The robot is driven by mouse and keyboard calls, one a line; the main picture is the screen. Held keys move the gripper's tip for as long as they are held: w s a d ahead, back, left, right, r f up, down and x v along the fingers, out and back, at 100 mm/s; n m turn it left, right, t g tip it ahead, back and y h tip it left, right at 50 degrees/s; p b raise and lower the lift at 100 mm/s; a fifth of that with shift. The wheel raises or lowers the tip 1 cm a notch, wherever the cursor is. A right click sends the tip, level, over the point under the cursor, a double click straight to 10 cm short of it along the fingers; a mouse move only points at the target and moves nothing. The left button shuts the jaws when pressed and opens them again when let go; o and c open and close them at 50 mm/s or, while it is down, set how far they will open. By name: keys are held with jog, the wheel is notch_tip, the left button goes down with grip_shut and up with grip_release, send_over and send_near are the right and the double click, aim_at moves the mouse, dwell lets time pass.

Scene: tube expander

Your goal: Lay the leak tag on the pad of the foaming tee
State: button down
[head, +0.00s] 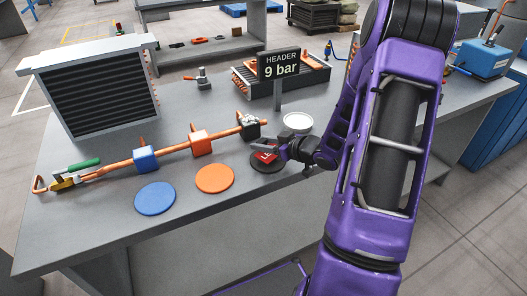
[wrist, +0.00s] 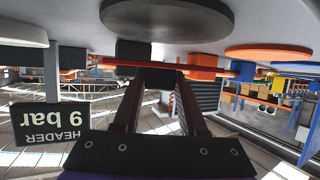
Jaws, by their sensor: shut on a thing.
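The leak tag (head: 265,156), small and red with a pale mark, is at the tip of my gripper (head: 277,152), which is shut on it. Both are over or at the black pad (head: 268,167); I cannot tell whether the tag touches it. An orange pad (head: 215,179) and a blue pad (head: 155,199) lie to the left. Behind the pads runs a copper pipe with a blue tee (head: 146,159), an orange tee (head: 200,143) and a black tee (head: 252,128). Pale specks show at the black tee; I cannot make out foam clearly.
The header sign (head: 279,66) reads 9 bar and stands behind the black tee. A white dish (head: 297,122) is right of that tee. A finned unit (head: 97,91) stands at the back left. The bench's front left is clear.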

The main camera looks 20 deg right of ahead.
jog(key=shift+f, duration=1.25)
jog(key=shift+f+b, duration=0.2)
jog(key=shift+b, duration=0.1)
jog(key=shift+c, duration=2.3)
grip_release()
jog(key=shift+r, duration=0.15)
jog(key=shift+r, duration=0.2)
jog(key=p+v, duration=0.1)
jog(key=v, duration=1.1)
jog(key=shift+p, duration=0.4)
